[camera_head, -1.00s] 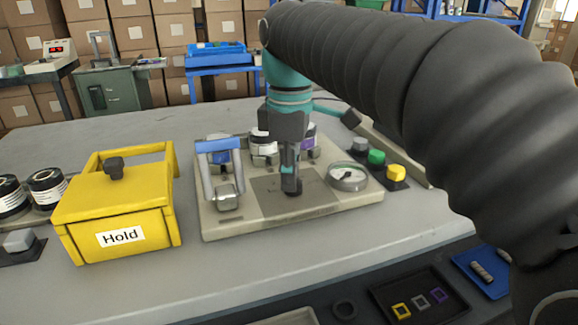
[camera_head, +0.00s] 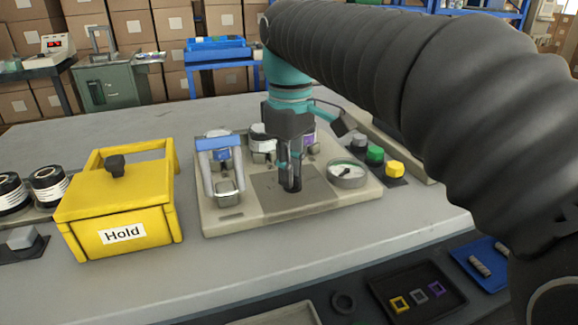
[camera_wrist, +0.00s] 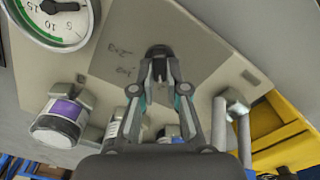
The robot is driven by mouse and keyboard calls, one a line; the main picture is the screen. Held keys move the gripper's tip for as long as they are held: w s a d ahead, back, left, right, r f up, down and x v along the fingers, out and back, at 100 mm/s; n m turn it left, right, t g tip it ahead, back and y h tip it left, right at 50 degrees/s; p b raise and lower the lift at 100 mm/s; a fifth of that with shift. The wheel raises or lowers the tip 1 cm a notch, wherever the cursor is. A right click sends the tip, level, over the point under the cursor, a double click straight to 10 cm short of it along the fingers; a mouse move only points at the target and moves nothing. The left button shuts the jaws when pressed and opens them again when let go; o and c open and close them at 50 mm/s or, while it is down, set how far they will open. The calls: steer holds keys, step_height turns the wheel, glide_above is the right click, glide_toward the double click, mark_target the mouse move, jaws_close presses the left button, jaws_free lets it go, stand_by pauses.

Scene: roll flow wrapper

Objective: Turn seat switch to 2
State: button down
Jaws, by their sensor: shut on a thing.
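The seat switch is a small black knob (camera_wrist: 158,52) on the grey plate of the machine base (camera_head: 250,213). My gripper (camera_head: 291,187) points straight down over the middle of that plate. In the wrist view my gripper (camera_wrist: 159,72) has its fingertips close together on the black knob. Handwritten marks (camera_wrist: 122,60) sit on the plate beside the knob, too blurred to read surely. In the head view the fingers hide most of the knob, so its pointing direction cannot be told.
A round gauge (camera_head: 347,174) stands right of my gripper and a blue-handled clamp frame (camera_head: 219,165) left of it. Labelled rolls (camera_head: 262,143) stand behind. A yellow "Hold" box (camera_head: 118,213) is further left. Green and yellow buttons (camera_head: 395,168) are at the right.

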steer(key=c, duration=1.2)
jaws_free()
steer(key=shift+r, duration=0.1)
step_height(320, 180, up, 12)
steer(key=shift+f, duration=0.1)
